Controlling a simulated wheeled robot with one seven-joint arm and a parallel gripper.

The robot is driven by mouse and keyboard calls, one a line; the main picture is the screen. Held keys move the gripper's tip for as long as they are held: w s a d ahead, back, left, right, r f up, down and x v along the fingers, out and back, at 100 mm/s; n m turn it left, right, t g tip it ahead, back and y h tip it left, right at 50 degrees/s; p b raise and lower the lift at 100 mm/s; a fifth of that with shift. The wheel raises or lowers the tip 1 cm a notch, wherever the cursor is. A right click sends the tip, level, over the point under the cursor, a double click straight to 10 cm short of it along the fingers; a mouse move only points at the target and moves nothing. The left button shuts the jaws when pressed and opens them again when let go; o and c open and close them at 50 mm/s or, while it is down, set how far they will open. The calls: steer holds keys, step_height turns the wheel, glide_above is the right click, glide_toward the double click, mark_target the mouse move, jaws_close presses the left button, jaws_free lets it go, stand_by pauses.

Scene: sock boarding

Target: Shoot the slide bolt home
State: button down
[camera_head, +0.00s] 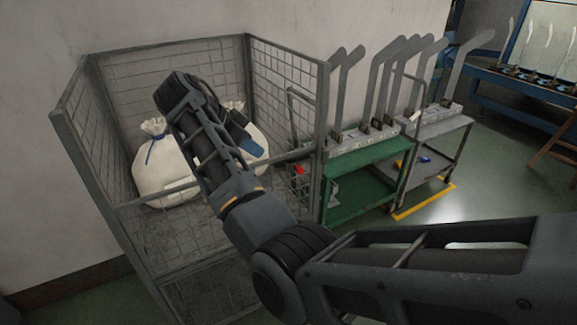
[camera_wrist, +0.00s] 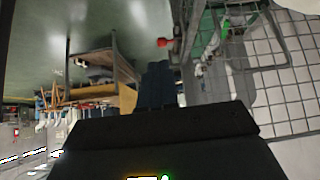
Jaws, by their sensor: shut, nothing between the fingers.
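The slide bolt's red knob (camera_head: 298,169) shows at the right front of the wire mesh cage (camera_head: 112,187), beside its right corner post. The rest of the bolt is too small to make out. The red knob also shows in the wrist view (camera_wrist: 163,42), just beyond my fingertips. My gripper (camera_wrist: 158,66) is shut and empty, with its fingers together. In the head view my gripper (camera_head: 252,149) is over the cage, up and to the left of the knob and apart from it.
White tied sacks (camera_head: 158,165) lie in the cage, partly behind my arm. A green cart (camera_head: 362,165) and a grey cart (camera_head: 440,140) with upright flat boards stand right of the cage. A blue bench (camera_head: 508,82) stands at the back right. Green floor is open in front of the carts.

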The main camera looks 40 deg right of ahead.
steer(key=shift+d+f, duration=0.1)
steer(key=p, duration=0.2)
glide_toward(304, 161)
step_height(304, 161, down, 4)
steer(key=s+a, duration=0.2)
steer(key=shift+p+x, duration=0.35)
steer(key=shift+x, duration=0.55)
steer(key=shift+s, duration=0.15)
steer(key=shift+s+d+b, duration=0.1)
steer(key=shift+s+d, duration=0.1)
steer(key=shift+d, duration=0.55)
steer(key=shift+s+d+b, duration=0.15)
steer(key=shift+s+d, duration=0.05)
steer(key=shift+d, duration=0.55)
steer(key=shift+s+d+b, duration=0.1)
steer(key=shift+s+d, duration=0.1)
steer(key=shift+d, duration=0.55)
